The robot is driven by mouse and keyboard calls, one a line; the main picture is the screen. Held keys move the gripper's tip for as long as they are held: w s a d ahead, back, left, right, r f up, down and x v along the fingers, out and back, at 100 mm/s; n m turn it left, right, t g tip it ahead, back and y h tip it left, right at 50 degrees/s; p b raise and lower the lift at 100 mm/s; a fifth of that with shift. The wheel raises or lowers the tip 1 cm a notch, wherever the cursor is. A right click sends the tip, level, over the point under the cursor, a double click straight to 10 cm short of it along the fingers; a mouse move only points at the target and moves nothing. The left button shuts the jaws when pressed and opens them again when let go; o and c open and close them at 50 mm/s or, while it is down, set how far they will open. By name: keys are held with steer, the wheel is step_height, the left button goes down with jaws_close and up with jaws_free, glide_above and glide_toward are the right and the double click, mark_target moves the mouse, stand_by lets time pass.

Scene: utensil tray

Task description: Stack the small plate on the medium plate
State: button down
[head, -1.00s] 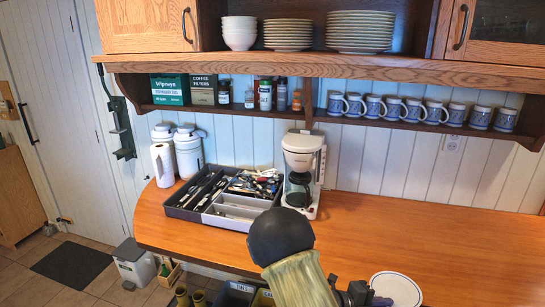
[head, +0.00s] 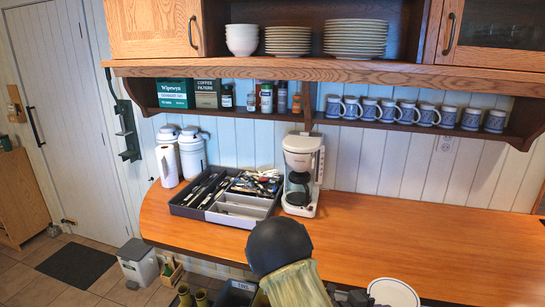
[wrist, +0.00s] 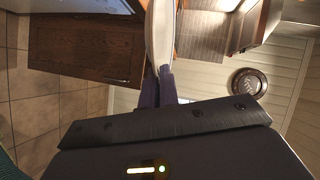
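A white plate (head: 394,293) with a thin dark line near its rim shows at the bottom of the head view, cut off by the frame edge. My gripper (head: 368,297) is at its left edge, mostly hidden by my arm. In the wrist view, the plate (wrist: 160,32) is seen edge-on, pinched between the two fingers of my gripper (wrist: 159,78). Two plate stacks stand on the upper shelf: a narrower one (head: 288,41) and a wider, taller one (head: 356,39). I cannot tell which, if either, is the medium plate.
A wooden counter (head: 420,245) runs below, with wide clear room to the right. A utensil tray (head: 190,212) and a coffee maker (head: 300,172) stand on its left part. White bowls (head: 241,40), a row of mugs (head: 410,113) and the shelf edge (head: 330,69) are above.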

steer(key=a+f+n+t+y, duration=0.5)
steer(key=a+f+n+y, duration=0.1)
steer(key=f, duration=0.3)
steer(key=w+a+f+n+t+y, duration=0.1)
steer(key=a+f+n+t+y, duration=0.5)
steer(key=a+f+n+y, duration=0.1)
step_height(320, 180, down, 3)
steer(key=shift+f+n+t+y, duration=0.1)
steer(key=shift+n+t+y, duration=0.2)
steer(key=shift+n+y, duration=0.7)
steer(key=w+r, duration=0.4)
steer(key=r, duration=0.1)
steer(key=shift+w+r, duration=0.25)
steer(key=shift+r, duration=0.05)
